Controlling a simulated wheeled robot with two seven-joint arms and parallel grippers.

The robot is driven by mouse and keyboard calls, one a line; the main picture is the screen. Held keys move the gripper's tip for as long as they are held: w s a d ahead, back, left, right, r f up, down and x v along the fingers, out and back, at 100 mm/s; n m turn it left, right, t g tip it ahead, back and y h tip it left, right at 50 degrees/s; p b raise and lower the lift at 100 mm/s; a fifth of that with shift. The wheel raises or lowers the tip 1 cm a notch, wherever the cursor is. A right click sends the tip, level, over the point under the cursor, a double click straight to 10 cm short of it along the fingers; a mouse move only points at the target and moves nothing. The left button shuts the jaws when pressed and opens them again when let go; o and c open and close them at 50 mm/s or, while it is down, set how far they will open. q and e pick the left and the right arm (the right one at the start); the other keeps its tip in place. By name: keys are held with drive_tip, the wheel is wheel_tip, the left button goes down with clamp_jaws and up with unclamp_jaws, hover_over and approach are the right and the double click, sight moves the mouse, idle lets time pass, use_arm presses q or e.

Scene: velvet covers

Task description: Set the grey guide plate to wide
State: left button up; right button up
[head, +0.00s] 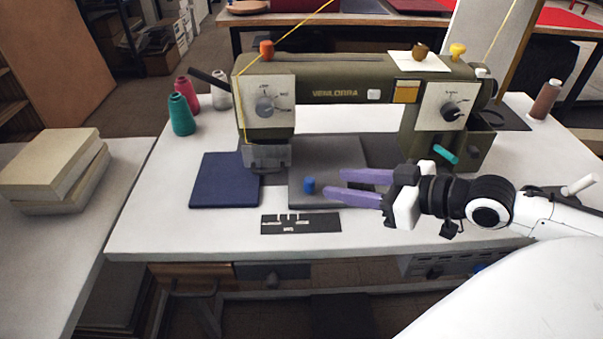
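The grey guide plate (330,160) lies flat on the white table, in front of and partly under the olive sewing machine (335,92). A short blue knob (309,185) stands near its front edge. A black strip (325,224) with small white marks and labels, too small to read, lies just in front of the plate. My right gripper (335,184) comes in from the right with two purple fingers apart. Its fingertips are just right of the blue knob, with nothing seen between them. My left gripper is not in view.
A navy pad (225,181) lies left of the plate. Thread spools, one green (181,115), stand at the back left. A teal lever (446,154) sticks out above my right gripper. The table's front left (170,225) is clear.

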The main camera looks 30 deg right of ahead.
sight(312, 181)
drive_tip(key=shift+w+a+f, duration=0.15)
drive_tip(key=shift+w, duration=0.05)
drive_tip(key=shift+w+a+f+b, duration=0.15)
drive_tip(key=shift+w+b, duration=0.15)
drive_tip(key=shift+b, duration=0.05)
drive_tip(key=b+x, duration=0.2)
drive_tip(key=x, duration=0.4)
drive_tip(key=shift+w, duration=0.1)
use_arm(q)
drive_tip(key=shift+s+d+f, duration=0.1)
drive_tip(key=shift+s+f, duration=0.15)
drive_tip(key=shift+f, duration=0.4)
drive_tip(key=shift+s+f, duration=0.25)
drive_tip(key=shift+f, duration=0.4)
use_arm(e)
drive_tip(key=shift+x, duration=0.9)
clamp_jaws()
